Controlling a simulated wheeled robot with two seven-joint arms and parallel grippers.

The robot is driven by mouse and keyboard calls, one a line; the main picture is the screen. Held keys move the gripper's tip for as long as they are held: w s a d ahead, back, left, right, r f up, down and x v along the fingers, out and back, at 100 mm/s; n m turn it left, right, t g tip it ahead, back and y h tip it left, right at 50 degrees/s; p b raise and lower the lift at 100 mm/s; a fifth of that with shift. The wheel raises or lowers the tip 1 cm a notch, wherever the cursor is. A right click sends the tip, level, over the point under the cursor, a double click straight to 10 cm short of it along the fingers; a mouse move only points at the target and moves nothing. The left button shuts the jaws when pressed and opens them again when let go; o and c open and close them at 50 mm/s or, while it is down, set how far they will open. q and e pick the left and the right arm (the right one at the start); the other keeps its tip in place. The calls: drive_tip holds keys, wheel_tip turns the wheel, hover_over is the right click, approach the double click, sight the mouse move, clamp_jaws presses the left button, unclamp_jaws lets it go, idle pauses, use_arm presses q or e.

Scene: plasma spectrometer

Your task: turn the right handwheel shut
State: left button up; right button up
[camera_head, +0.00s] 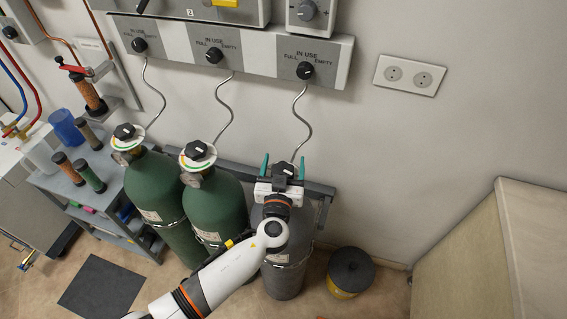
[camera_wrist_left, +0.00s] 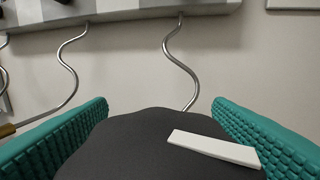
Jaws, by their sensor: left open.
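The right handwheel (camera_head: 283,169) is a black knob on top of the grey cylinder (camera_head: 286,276), the rightmost of three cylinders. In the left wrist view the black handwheel (camera_wrist_left: 125,150) fills the lower middle, with a white pointer bar (camera_wrist_left: 214,147) slanting down to the right. My left gripper (camera_head: 283,168) is open, with one teal finger on each side of the handwheel. Both fingers look close to its rim; I cannot tell if they touch it. My left wrist hides the cylinder's neck. My right gripper is in neither view.
Two green cylinders (camera_head: 165,195) with black handwheels stand left of the grey one. Curved metal tubes (camera_head: 295,120) run up to a wall panel (camera_head: 240,50) with knobs. A lidded bin (camera_head: 350,271) and a cabinet (camera_head: 480,262) stand at the right. A grey shelf cart (camera_head: 75,190) is at the left.

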use_arm(q)
drive_tip(key=shift+c, duration=0.3)
drive_tip(key=c, duration=0.9)
drive_tip(key=shift+f, duration=0.1)
